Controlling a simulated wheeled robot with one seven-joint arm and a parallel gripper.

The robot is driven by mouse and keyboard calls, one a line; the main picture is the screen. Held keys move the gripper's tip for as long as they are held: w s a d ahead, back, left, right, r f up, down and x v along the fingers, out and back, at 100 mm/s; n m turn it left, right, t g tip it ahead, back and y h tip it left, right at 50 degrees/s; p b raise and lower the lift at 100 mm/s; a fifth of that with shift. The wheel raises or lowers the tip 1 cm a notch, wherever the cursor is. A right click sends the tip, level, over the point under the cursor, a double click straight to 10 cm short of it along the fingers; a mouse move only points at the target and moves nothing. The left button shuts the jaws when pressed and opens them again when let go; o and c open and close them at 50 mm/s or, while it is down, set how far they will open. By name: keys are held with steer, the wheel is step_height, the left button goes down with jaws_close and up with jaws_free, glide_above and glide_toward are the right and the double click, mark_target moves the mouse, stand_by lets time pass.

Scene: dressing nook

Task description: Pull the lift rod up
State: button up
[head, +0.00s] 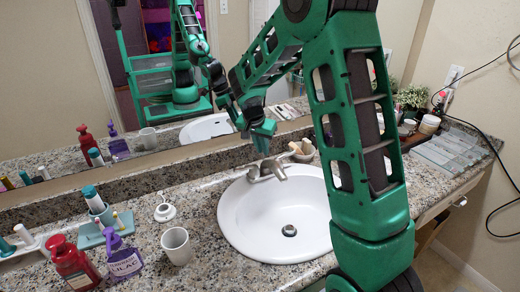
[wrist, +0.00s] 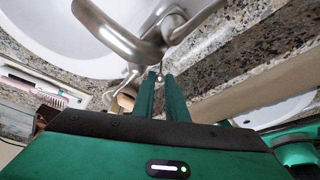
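The silver faucet (head: 270,170) stands at the back rim of the white sink basin (head: 285,215). In the wrist view its curved spout (wrist: 125,35) fills the upper middle. The lift rod (wrist: 159,77) shows there as a small metal knob just behind the faucet, at my fingertips. In the head view I cannot make the rod out. My gripper (head: 263,140) points down just behind and above the faucet. In the wrist view my gripper (wrist: 160,82) has its two green fingers close together, one on either side of the knob. Whether they touch it is unclear.
A small bowl with a brush (head: 303,150) stands right of my gripper, close by. The mirror (head: 130,70) rises behind the counter. A white cup (head: 176,245), a purple bottle (head: 121,258) and a red pump bottle (head: 74,265) stand left of the basin.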

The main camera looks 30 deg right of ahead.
jaws_close()
steer(key=shift+w+r, duration=0.15)
steer(key=shift+r, duration=1.2)
steer(key=o, duration=0.7)
jaws_free()
steer(key=v, duration=1)
steer(key=shift+a+r, duration=0.2)
steer(key=shift+r, duration=0.1)
